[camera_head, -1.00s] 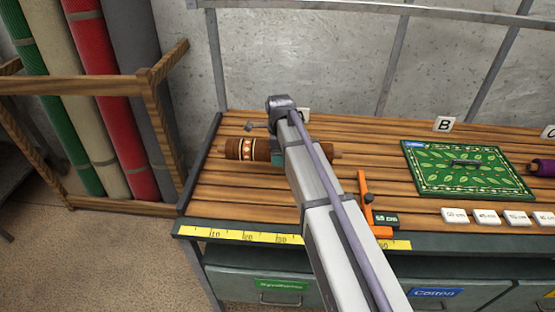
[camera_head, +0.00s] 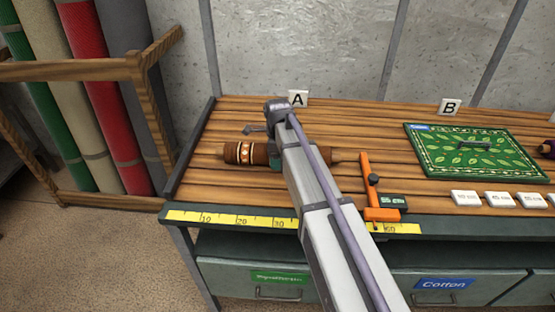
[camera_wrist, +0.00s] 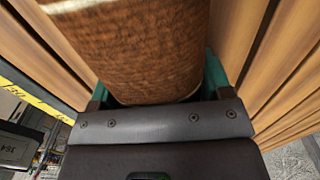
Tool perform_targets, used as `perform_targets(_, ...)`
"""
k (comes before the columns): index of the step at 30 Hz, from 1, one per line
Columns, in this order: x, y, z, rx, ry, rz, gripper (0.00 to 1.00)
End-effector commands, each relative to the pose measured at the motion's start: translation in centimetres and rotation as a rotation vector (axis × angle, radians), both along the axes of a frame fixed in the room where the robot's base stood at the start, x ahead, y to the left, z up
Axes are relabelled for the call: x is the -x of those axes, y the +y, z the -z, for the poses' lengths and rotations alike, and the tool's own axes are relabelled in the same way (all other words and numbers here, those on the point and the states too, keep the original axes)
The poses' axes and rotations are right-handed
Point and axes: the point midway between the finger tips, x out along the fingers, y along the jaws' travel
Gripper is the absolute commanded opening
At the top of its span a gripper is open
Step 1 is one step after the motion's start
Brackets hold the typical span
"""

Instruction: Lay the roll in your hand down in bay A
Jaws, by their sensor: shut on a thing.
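My gripper (camera_wrist: 157,92) is shut on a brown roll, its teal fingers on either side of the roll in the wrist view (camera_wrist: 140,50). In the head view the roll (camera_head: 245,153) lies level, left to right, over the slatted table top in front of the white A sign (camera_head: 298,97). It has a patterned band and pale wooden core ends. My arm hides its middle and most of the gripper. I cannot tell whether the roll touches the slats.
A yellow measuring strip (camera_head: 232,219) runs along the table's front edge. An orange gauge (camera_head: 370,190) with a small display stands right of my arm. A green leaf-patterned piece (camera_head: 470,165) lies by the B sign (camera_head: 450,106). White length tags (camera_head: 497,198) line the front right.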

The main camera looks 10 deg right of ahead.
Motion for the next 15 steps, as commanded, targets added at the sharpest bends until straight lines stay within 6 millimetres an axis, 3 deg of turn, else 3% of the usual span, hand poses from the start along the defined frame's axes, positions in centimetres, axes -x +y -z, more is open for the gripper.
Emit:
perform_targets(4, -0.01, 0.00, 0.41, 0.000, 0.000, 0.000, 0.26)
perform_targets(5, 0.00, 0.00, 0.32, 0.000, 0.000, 0.000, 0.74)
perform_targets(12, -0.01, 0.00, 0.25, 0.000, 0.000, 0.000, 0.97)
perform_targets(15, -0.01, 0.00, 0.25, 0.000, 0.000, 0.000, 0.98)
